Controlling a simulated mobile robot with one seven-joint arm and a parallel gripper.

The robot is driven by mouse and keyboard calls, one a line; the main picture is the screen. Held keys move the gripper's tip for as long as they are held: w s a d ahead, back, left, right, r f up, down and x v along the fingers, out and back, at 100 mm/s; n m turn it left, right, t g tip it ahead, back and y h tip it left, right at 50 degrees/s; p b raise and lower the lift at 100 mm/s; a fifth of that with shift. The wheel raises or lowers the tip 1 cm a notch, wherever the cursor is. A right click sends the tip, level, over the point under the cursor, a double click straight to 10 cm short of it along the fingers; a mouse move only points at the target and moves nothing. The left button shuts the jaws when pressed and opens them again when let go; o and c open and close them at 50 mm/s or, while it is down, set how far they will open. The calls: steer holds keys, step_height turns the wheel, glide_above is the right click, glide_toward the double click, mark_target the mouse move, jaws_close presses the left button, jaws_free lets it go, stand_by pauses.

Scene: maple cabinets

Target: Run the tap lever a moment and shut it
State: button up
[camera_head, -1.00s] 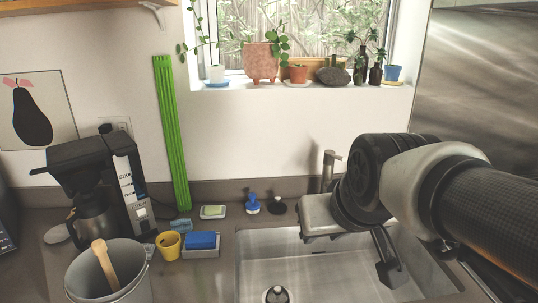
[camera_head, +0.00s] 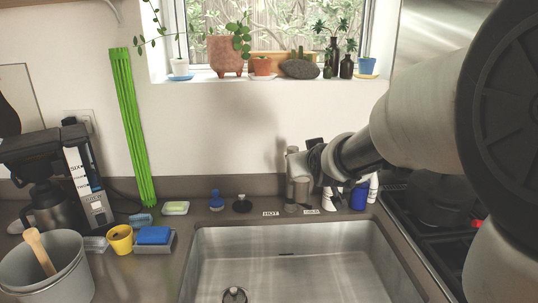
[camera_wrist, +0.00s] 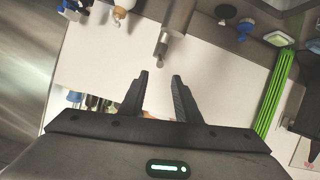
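The grey metal tap (camera_head: 291,168) stands behind the sink's back edge in the head view, partly covered by my gripper (camera_head: 314,152). In the wrist view the tap (camera_wrist: 164,44) comes down from the top edge, and its end lies just beyond my gripper (camera_wrist: 161,75). The two black fingers are apart with nothing between them but the pale wall behind. The tap's end appears clear of the fingertips. I cannot make out the lever apart from the tap's body. No water shows. HOT (camera_head: 271,213) and COLD (camera_head: 311,212) labels lie on the counter.
The empty sink (camera_head: 290,262) is in front. A blue bottle (camera_head: 359,196) and white bottles (camera_head: 373,187) stand right of the tap, near the stove (camera_head: 440,215). Left are a black stopper (camera_head: 242,204), blue brush (camera_head: 216,200) and soap dish (camera_head: 175,208). Potted plants line the windowsill (camera_head: 200,92).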

steer(key=p+x, duration=0.1)
steer(key=x, duration=1.6)
steer(key=shift+w+d+f+p, duration=0.1)
steer(key=shift+w+p, duration=0.15)
steer(key=shift+p, duration=0.15)
jaws_close()
